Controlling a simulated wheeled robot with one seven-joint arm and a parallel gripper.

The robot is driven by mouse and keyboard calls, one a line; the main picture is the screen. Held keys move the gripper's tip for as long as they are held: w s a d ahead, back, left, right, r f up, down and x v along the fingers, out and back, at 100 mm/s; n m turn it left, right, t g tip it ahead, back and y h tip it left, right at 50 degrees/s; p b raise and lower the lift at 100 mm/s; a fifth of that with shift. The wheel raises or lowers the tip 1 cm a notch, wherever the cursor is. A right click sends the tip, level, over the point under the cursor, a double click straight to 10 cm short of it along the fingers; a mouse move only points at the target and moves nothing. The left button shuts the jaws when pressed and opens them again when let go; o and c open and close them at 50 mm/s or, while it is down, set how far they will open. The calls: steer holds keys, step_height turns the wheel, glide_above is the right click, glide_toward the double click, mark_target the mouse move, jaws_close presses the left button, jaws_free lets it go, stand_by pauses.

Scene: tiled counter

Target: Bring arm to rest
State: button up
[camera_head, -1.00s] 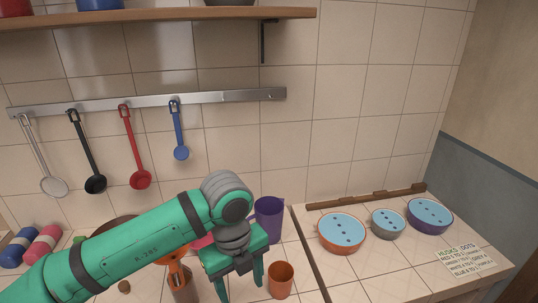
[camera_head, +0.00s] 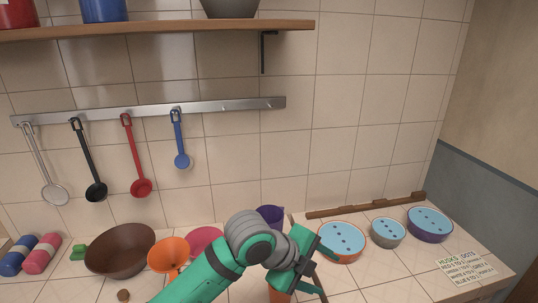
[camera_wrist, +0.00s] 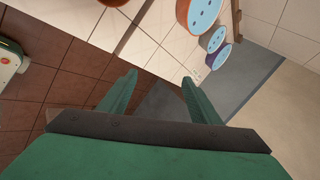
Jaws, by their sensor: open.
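My green arm reaches in from the bottom of the head view, bent at its grey wrist joint. My gripper (camera_head: 326,268) is near the front right of the left counter section, beside the gap to the right section. In the wrist view my gripper (camera_wrist: 159,78) has its two green fingers spread apart with nothing between them. An orange cup (camera_head: 279,296) is mostly hidden behind the gripper. A purple cup (camera_head: 270,215) stands behind the wrist, partly covered.
An orange bowl (camera_head: 341,256), a grey bowl (camera_head: 388,241) and a purple bowl (camera_head: 430,238), each blue-topped with dots, stand right. A brown bowl (camera_head: 120,268), orange funnel (camera_head: 168,253) and pink item (camera_head: 204,240) stand left. Ladles hang from a rail (camera_head: 160,109) below a shelf (camera_head: 160,28).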

steer(key=w+d+r+n+t+h, duration=0.2)
steer(key=d+r+n+t+h, duration=0.3)
steer(key=d, duration=0.4)
steer(key=s+a+f+n+t+y, duration=0.55)
steer(key=f+n, duration=0.45)
steer(key=n, duration=0.2)
steer(key=s+a+f+n+t+y, duration=0.4)
steer(key=s+a+f+n+y, duration=0.15)
steer(key=f+n, duration=0.55)
steer(key=s+a+f+g, duration=0.1)
steer(key=s+a+f, duration=0.1)
steer(key=s, duration=0.6)
steer(key=s+a+f+y, duration=0.1)
steer(key=s+a+f, duration=0.1)
steer(key=s+a, duration=0.3)
steer(key=s+a+f+g, duration=0.1)
steer(key=s+a+f, duration=0.1)
steer(key=s, duration=1)
steer(key=shift+s+a+f+m+g+y, duration=0.2)
steer(key=shift+s+a+m+g+y, duration=0.15)
steer(key=shift+a, duration=0.35)
